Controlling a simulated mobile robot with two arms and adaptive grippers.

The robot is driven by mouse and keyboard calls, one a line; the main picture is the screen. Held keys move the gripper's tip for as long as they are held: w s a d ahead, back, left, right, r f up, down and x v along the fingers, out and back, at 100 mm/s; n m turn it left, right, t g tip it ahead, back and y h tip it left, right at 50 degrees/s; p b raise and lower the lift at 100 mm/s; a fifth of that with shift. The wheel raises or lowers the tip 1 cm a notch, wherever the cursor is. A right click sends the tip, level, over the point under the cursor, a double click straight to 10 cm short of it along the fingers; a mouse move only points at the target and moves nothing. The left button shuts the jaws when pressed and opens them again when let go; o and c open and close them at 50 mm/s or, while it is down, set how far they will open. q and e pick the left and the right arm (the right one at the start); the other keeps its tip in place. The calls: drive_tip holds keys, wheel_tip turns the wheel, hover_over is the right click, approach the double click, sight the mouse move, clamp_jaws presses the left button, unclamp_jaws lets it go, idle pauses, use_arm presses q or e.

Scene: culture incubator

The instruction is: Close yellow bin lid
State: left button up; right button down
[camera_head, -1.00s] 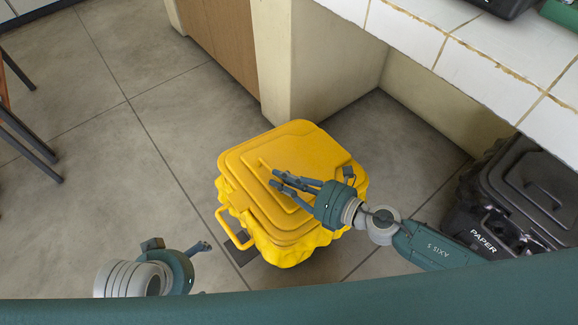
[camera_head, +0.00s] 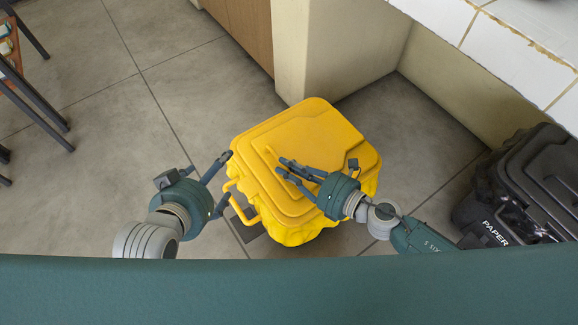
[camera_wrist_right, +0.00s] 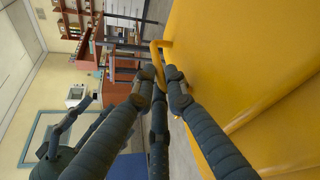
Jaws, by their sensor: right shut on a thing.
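The yellow bin (camera_head: 300,236) stands on the floor in the middle of the head view. Its ridged yellow lid (camera_head: 318,132) lies across the top. A yellow loop handle (camera_head: 241,208) sticks out at its left front side. My right gripper (camera_head: 284,168) reaches over the lid from the right, with its fingers close together. In the right wrist view, the fingertips (camera_wrist_right: 161,76) are close to the yellow handle (camera_wrist_right: 158,52) and the yellow surface; the exact contact is unclear. My left gripper (camera_head: 229,176) is open and empty at the bin's left edge, beside the handle.
A black paper bin (camera_head: 530,185) stands at the right. A white tiled counter (camera_head: 500,45) overhangs at the upper right, with a pale pillar (camera_head: 335,50) behind the yellow bin. Dark chair legs (camera_head: 40,105) are at far left. Floor left of the bin is clear.

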drive_tip(key=c, duration=1.8)
unclamp_jaws()
drive_tip(key=shift+w+a+f, duration=0.1)
drive_tip(key=shift+f, duration=0.05)
drive_tip(key=shift+c, duration=0.2)
drive_tip(key=v, duration=1.2)
